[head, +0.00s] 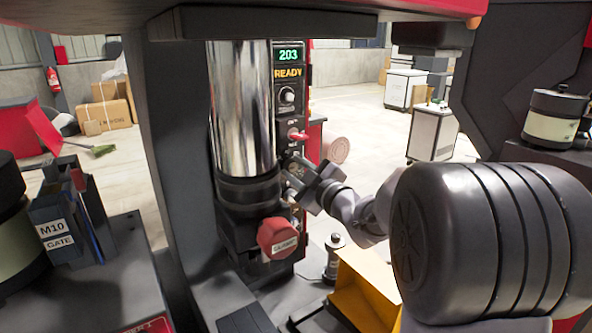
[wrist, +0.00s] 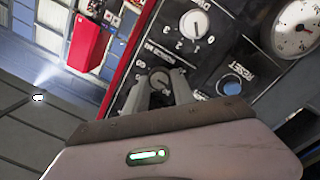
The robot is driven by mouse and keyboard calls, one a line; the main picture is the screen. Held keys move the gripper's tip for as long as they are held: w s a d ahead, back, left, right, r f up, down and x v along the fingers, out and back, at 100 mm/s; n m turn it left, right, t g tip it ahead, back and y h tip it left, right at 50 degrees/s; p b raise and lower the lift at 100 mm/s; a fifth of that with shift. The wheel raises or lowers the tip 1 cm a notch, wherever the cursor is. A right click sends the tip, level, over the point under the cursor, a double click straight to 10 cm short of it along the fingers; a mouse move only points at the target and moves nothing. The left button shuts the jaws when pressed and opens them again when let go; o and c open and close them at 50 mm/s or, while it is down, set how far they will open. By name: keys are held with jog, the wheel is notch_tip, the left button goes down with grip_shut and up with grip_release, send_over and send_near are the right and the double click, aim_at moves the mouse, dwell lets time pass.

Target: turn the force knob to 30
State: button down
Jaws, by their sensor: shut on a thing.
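My gripper (head: 297,176) reaches the lower part of the black control panel (head: 290,68) from the right. In the wrist view my gripper (wrist: 160,92) is shut on a small dark round knob (wrist: 159,79), one finger on each side. The panel print beside this knob is too small to read, so I cannot tell its setting or confirm that it is the force knob. A white dial knob (wrist: 195,24) with numbers stands just above it in the wrist view. The panel's display (head: 289,55) reads 203, with READY below it.
A blue button (wrist: 232,86) marked RESET and a round gauge (wrist: 297,26) lie right of the held knob. A shiny cylinder (head: 241,110) stands left of the panel.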

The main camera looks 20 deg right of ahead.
jog(key=m+p, duration=0.1)
jog(key=m, duration=0.3)
jog(key=shift+m+p, duration=1)
jog(key=shift+m, duration=1.1)
jog(key=c, duration=1.1)
grip_release()
jog(key=shift+o, duration=0.2)
jog(key=shift+s, duration=0.1)
